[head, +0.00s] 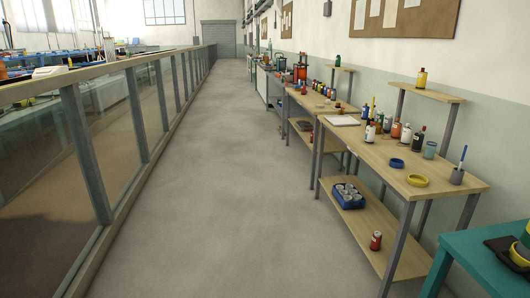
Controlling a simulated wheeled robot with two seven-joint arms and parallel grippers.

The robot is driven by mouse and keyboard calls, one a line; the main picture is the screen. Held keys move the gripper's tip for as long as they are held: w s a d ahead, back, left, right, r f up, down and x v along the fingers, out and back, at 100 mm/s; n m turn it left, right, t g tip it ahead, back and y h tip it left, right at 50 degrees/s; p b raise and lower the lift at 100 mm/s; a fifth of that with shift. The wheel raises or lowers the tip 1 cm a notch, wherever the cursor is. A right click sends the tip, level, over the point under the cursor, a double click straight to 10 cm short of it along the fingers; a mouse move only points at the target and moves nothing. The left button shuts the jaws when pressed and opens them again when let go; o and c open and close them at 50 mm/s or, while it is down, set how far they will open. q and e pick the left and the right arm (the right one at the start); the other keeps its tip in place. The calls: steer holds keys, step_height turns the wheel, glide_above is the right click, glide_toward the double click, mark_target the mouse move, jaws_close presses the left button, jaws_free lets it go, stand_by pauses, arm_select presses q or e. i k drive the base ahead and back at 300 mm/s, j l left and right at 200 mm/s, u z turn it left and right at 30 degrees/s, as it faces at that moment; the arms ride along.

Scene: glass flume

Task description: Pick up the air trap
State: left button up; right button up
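I cannot tell any object in the head view to be the air trap; many of the things on the tables are too small to make out. Neither my left nor my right gripper is in view.
A wooden table (436,195) at the right holds bottles, a blue ring (396,163) and a yellow dish (417,180). Its lower shelf has a blue crate (348,202) and red can (376,240). A teal table (478,252) is nearest. The glass-sided flume (120,105) runs left. The aisle floor (225,170) is clear.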

mark_target(369, 136)
steer(key=i, duration=0.55)
steer(key=i+j+z, duration=0.15)
steer(key=i, duration=1)
steer(key=i+j+z, duration=0.15)
steer(key=i, duration=0.45)
steer(key=i+l+z, duration=0.25)
steer(key=i+z, duration=0.55)
steer(key=i, duration=0.15)
steer(key=i+z, duration=0.4)
steer(key=i+j+z, duration=0.4)
steer(key=i, duration=0.15)
steer(key=i+l, duration=0.05)
steer(key=l, duration=0.05)
